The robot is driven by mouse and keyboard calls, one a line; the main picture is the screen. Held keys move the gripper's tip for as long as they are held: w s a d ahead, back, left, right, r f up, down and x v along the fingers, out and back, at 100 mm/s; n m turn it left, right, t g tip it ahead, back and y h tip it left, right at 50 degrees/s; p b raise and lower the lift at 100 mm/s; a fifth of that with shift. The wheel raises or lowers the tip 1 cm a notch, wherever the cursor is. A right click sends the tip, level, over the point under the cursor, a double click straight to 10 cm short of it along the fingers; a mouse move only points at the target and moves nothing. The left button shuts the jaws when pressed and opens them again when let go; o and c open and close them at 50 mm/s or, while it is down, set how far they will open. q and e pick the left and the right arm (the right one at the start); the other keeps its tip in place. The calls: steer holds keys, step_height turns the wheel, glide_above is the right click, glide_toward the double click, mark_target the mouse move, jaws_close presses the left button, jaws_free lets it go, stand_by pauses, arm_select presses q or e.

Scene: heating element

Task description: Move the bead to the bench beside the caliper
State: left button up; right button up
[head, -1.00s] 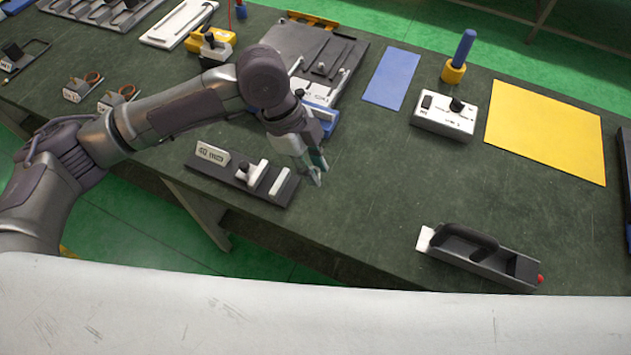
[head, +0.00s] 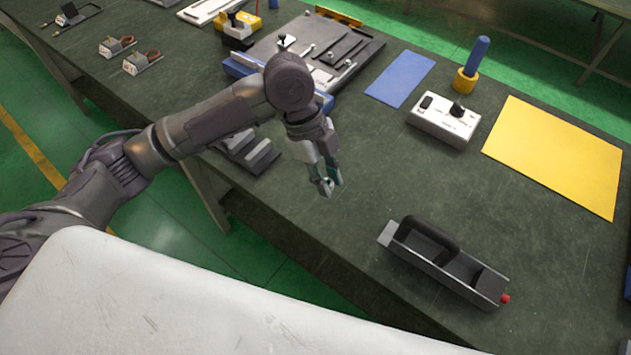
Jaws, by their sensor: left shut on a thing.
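My left gripper (head: 326,186) hangs above the dark green bench (head: 375,165), near the middle of the head view, with its fingers pointing down. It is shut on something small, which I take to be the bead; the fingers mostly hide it. A grey tool tray (head: 372,52) at the back holds slim metal tools. One of them may be the caliper, but they are too small to tell. My right gripper is not in view.
A black open-topped carrier (head: 449,269) with a red knob stands front right. A white switch box (head: 444,126), a blue mat (head: 400,80) and a yellow mat (head: 556,152) lie to the right. My left arm partly hides a dark stepped block (head: 250,152). Bench right of the gripper is clear.

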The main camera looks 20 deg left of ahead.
mark_target(313, 190)
arm_select(q)
steer(key=w+a+f, duration=0.2)
steer(key=a, duration=0.1)
steer(key=shift+w+a+f, duration=0.15)
steer(key=shift+w+f, duration=0.2)
steer(key=shift+w+a+f+p, duration=0.2)
steer(key=shift+a+f+p, duration=0.05)
steer(key=shift+f+p, duration=0.1)
step_height(313, 190, down, 4)
steer(key=shift+r+p, duration=0.1)
steer(key=shift+p, duration=0.2)
steer(key=o, duration=0.8)
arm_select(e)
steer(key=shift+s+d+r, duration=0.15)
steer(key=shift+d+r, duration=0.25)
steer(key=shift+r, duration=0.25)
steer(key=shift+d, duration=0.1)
